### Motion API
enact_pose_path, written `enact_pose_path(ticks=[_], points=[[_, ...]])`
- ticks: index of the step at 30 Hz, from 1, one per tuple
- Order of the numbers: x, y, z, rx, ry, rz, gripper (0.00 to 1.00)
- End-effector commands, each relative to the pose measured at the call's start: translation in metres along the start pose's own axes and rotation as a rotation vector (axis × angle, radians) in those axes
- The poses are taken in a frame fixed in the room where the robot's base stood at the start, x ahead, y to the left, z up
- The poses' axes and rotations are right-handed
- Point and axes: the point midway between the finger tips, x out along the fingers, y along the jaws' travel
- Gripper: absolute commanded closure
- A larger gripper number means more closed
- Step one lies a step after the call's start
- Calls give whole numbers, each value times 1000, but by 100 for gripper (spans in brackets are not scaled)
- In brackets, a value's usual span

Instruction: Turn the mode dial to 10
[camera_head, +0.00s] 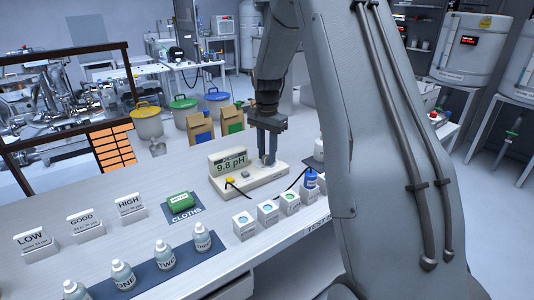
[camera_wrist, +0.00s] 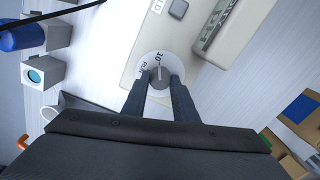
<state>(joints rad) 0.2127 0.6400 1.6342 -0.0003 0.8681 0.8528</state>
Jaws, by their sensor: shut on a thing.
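The meter (camera_head: 222,186) is a pale beige unit on the bench, with a display (camera_head: 233,161) reading 9.8 pH. Its mode dial (camera_wrist: 161,66) is a round pale disc with a small grey knob in the middle. The label 10 sits at the disc's upper edge in the wrist view, with another label to its left, perhaps RUN. My gripper (camera_head: 267,162) points down at the meter's right end. Its two dark fingers, also in the wrist view (camera_wrist: 160,82), are shut on the knob, one on each side. The fingers and arm hide the dial in the head view.
Bottles (camera_head: 162,252) line a dark mat. A black cable runs from the meter.

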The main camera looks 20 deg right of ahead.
Motion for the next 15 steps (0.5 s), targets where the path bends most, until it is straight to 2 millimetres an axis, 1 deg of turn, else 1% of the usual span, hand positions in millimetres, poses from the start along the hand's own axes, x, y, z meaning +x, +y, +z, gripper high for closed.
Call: enact_pose_path(ticks=[8,9,11,12,15], points=[[-2,-1,-2,1,4,-5,96],[-2,-1,-2,1,4,-5,72],[-2,-1,-2,1,4,-4,62],[-2,-1,-1,1,3,-4,55],[-2,-1,-1,1,2,-3,55]])
